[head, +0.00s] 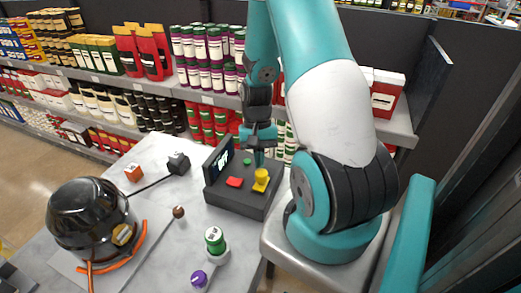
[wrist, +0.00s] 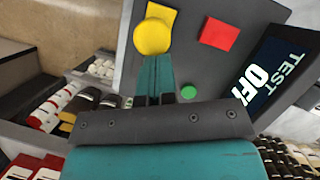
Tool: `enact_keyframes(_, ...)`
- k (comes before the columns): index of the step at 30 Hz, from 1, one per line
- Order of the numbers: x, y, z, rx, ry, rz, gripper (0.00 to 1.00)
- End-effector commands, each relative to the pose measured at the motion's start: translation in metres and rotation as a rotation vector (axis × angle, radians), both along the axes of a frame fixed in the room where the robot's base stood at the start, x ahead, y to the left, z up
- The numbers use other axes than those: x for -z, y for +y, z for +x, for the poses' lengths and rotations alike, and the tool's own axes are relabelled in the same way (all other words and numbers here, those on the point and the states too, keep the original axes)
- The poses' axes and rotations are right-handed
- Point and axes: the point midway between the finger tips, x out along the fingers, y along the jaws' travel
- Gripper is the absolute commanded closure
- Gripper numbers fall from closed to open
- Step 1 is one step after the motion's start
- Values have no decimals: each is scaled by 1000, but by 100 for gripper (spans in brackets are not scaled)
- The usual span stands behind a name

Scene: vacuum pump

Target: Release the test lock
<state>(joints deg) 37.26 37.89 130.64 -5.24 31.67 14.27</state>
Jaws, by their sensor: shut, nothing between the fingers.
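A dark grey control box (head: 235,199) stands at the right end of the grey table. It carries a yellow round knob on a yellow base (head: 261,180), a red square button (head: 235,182), a small green button (head: 247,161) and a tilted screen (head: 219,159). In the wrist view the screen (wrist: 272,73) reads "TEST OFF". My gripper (head: 259,163) is shut and empty, pointing down over the box behind the yellow knob. In the wrist view its fingertips (wrist: 153,57) are at the edge of the yellow knob (wrist: 152,36); I cannot tell whether they touch it.
On the table are a black pump-like pot (head: 88,215) with orange tubing, a green-topped cylinder (head: 214,241), a purple knob (head: 198,279), a brown ball-topped lever (head: 178,212), an orange cube (head: 133,173) and a black block (head: 179,163). Stocked shelves (head: 150,81) stand behind.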

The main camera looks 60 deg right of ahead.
Motion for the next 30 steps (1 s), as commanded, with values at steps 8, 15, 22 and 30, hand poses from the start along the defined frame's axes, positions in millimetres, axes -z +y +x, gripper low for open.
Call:
enact_keyframes(8,0,-4,3,-1,4,-1,100)
enact_keyframes(15,-9,-29,25,-11,-4,-5,100)
enact_keyframes(22,-58,-41,38,-15,-4,-4,100)
enact_keyframes(30,-91,-50,45,-14,0,-1,100)
